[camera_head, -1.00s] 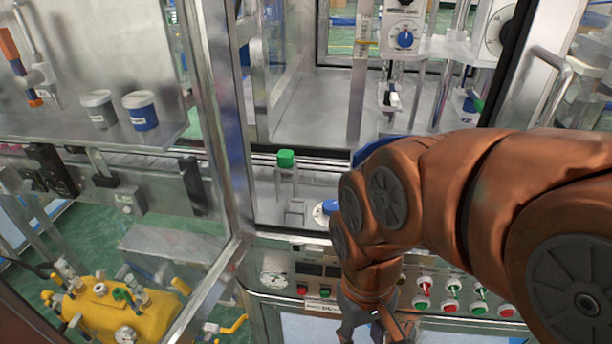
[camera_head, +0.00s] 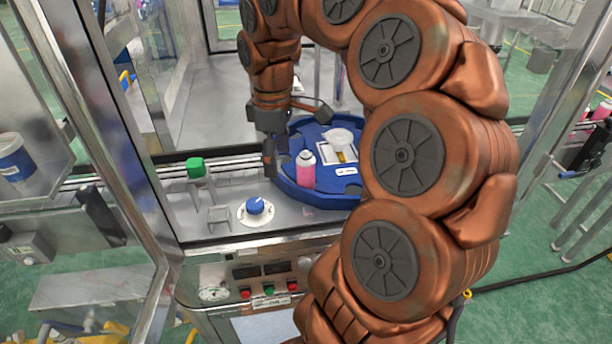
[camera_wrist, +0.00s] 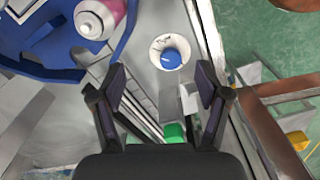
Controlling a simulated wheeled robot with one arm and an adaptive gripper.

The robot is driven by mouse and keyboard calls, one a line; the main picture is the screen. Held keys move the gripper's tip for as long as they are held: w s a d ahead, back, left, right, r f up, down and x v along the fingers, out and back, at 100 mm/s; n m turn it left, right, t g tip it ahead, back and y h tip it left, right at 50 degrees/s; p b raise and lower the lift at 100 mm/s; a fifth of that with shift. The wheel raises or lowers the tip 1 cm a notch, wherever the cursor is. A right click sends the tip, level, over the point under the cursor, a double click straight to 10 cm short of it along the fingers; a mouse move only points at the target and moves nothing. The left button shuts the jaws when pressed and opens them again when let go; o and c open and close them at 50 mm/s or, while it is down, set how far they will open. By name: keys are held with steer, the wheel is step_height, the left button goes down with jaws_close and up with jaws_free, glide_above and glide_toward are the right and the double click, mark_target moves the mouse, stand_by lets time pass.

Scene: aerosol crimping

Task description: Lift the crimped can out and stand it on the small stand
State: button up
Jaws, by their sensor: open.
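A pink can (camera_head: 305,172) with a pale top stands upright in a notch at the near edge of a blue round plate (camera_head: 325,198). It also shows at the top left of the wrist view (camera_wrist: 104,14). My gripper (camera_wrist: 162,85) is open and empty, its fingers apart, with the can outside them. In the head view my gripper hangs just left of the can and partly overlaps the plate. A small metal bracket (camera_head: 218,214), possibly the small stand, is on the deck left of the blue knob.
A blue knob on a white dial (camera_head: 255,208) sits on the deck near the can. A green-topped post (camera_head: 196,168) stands to its left. A glass door frame (camera_head: 110,120) rises at left. Buttons line the front panel.

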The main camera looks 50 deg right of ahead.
mark_target(307, 154)
steer(key=d, duration=0.8)
steer(key=shift+s+d+r, duration=0.1)
steer(key=shift+d+r, duration=0.15)
steer(key=shift+r, duration=0.1)
steer(key=shift+d+f+p, duration=0.1)
steer(key=shift+d+p, duration=0.05)
steer(key=shift+p, duration=0.15)
steer(key=shift+s+a+f+p, duration=0.15)
steer(key=shift+f+p, duration=0.55)
steer(key=shift+f, duration=0.9)
steer(key=shift+a+f+p, duration=0.1)
steer(key=shift+f+p, duration=0.55)
steer(key=shift+f, duration=1.5)
steer(key=c, duration=1.2)
step_height(307, 154, up, 28)
steer(key=p, duration=0.7)
steer(key=shift+p, duration=0.4)
